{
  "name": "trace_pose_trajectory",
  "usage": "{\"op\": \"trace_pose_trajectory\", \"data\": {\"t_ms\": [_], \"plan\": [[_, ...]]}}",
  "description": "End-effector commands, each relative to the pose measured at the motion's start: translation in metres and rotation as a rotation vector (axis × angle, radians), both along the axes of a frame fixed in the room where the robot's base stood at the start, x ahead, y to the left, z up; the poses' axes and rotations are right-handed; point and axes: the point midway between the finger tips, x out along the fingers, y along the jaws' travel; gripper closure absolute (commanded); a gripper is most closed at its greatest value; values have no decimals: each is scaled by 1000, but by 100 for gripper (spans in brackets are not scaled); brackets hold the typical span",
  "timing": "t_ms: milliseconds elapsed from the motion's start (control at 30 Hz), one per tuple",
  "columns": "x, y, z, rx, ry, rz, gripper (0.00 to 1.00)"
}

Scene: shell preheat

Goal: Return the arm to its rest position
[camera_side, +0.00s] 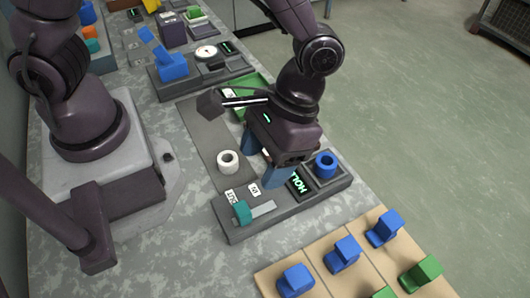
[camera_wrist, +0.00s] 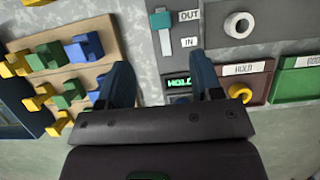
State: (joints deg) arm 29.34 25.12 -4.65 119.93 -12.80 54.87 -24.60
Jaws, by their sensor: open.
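My gripper (camera_side: 262,168) hangs over the grey slider station (camera_side: 235,228) with its two blue fingers apart and nothing between them. In the wrist view my gripper (camera_wrist: 162,78) also shows open and empty, with the lit HOLD display (camera_wrist: 179,82) beyond the fingers. The station carries a teal slider handle (camera_side: 242,212), which sits at the OUT end in the wrist view (camera_wrist: 160,20). A blue ring (camera_side: 325,165) stands in the station's square recess, to the right of my fingers. A white ring (camera_side: 227,162) sits on a grey panel, apart from my fingers.
A tan board (camera_side: 270,280) with several coloured blocks lies at the front right. Another station with a dial (camera_side: 206,52) and a blue part (camera_side: 172,66) stands behind. The wrist view shows a brown HOLD tray (camera_wrist: 259,68) with a yellow ring (camera_wrist: 240,92), beside a green tray (camera_wrist: 296,84).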

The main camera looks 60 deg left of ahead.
Motion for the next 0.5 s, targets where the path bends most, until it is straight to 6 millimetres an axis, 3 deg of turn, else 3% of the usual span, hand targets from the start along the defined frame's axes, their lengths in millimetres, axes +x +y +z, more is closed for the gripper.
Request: {"op": "trace_pose_trajectory", "data": {"t_ms": [367, 500], "plan": [[2, 0, 3, -2, -1, -4, 40], [-4, 8, 0, -16, 0, -101, 40]]}}
